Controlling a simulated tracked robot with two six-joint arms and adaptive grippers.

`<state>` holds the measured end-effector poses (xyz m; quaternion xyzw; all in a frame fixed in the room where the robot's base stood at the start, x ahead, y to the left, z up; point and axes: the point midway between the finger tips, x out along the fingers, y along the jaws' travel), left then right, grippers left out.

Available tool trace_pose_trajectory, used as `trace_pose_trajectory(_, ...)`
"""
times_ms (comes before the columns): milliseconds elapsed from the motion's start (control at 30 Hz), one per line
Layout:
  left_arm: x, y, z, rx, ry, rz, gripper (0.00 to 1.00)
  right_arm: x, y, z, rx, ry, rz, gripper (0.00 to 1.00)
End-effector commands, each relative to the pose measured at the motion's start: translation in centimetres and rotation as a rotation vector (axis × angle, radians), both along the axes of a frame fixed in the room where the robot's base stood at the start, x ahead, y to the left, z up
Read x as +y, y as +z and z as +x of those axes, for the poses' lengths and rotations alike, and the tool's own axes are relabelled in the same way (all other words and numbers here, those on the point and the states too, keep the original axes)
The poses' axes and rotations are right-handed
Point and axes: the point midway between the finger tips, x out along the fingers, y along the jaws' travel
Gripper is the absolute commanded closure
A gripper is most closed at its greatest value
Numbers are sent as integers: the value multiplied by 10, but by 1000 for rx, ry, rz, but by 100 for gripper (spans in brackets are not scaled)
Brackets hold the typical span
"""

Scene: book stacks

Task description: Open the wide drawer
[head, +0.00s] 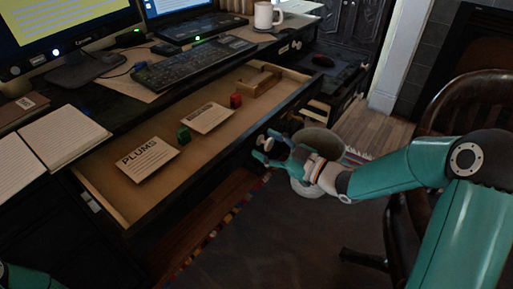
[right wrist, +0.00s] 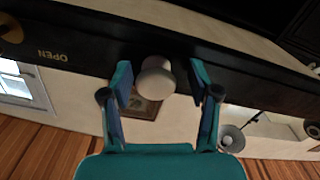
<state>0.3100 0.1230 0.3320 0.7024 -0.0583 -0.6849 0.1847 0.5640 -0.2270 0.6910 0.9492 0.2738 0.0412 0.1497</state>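The wide drawer (head: 207,165) under the desk is pulled out in the head view, and its pale wooden inside shows. My right gripper (head: 266,152) is at the outer front of the drawer, near its right part. In the right wrist view, a round white knob (right wrist: 157,78) on the dark drawer front (right wrist: 85,55) sits between the two teal fingers. The fingers stand apart on either side of the knob, with gaps showing. My left gripper is out of view; only a bit of my teal left arm shows at the bottom left.
Cards (head: 147,158), a green block (head: 183,134), a red block (head: 236,100) and a wooden piece (head: 262,80) lie in the drawer. A keyboard (head: 193,62) and mug (head: 265,16) stand on the desk. A pale bin (head: 316,140) is behind my right gripper; a chair (head: 470,95) is at right.

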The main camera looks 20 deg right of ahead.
Motion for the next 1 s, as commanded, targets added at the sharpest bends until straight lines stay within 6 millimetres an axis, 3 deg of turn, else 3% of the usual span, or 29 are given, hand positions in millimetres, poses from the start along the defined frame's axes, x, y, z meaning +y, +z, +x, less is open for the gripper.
trace_pose_trajectory(367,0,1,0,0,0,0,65,-4,1,-3,-3,-3,-1,37)
trace_pose_trajectory(800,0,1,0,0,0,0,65,-36,0,-56,0,-4,0,37)
trace_pose_trajectory(1000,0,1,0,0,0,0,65,-40,0,-64,-2,-1,0,37)
